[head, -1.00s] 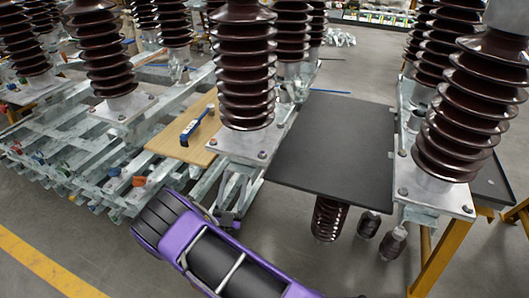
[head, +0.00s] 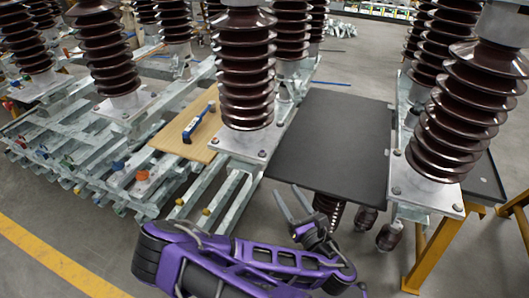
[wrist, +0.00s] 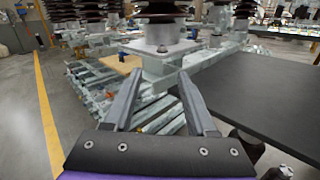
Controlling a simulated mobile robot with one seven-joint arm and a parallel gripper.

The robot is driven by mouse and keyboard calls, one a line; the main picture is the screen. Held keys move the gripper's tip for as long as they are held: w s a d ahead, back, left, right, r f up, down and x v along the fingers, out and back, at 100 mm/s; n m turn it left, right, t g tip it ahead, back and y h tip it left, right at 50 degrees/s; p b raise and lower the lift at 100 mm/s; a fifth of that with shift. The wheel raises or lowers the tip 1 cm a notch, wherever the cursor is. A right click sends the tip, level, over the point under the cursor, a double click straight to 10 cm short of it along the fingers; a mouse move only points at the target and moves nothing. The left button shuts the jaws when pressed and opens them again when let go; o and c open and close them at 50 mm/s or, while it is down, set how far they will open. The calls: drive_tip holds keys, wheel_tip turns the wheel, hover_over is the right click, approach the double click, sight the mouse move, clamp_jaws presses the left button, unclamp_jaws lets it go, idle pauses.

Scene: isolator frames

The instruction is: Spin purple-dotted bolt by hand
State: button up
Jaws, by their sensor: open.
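My gripper (head: 286,190) is open and empty, its two grey fingers pointing up just in front of the black board. In the wrist view my gripper (wrist: 161,74) points towards a grey base plate (wrist: 150,58) under a brown insulator, apart from it. That view shows a bolt (wrist: 162,48) on this plate. In the head view the middle insulator's base plate (head: 228,146) has a bolt (head: 262,153) near its front corner. The right base plate (head: 428,203) has bolts at its corners, one at the front (head: 457,207). I cannot make out a purple dot on any bolt.
A black board (head: 335,140) spans between the middle and right insulators. A blue-handled tool (head: 197,122) lies on a wooden board (head: 178,143). Galvanized frames (head: 90,165) fill the left. A yellow stand (head: 424,262) is at right. Floor at front left is open.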

drive_tip(key=n, duration=0.1)
drive_tip(key=b, duration=0.8)
approach(264, 154)
drive_tip(key=x, duration=0.9)
drive_tip(key=shift+w+a+r+b, duration=0.15)
drive_tip(key=shift+w+b, duration=0.05)
drive_tip(key=shift+b, duration=0.1)
clamp_jaws()
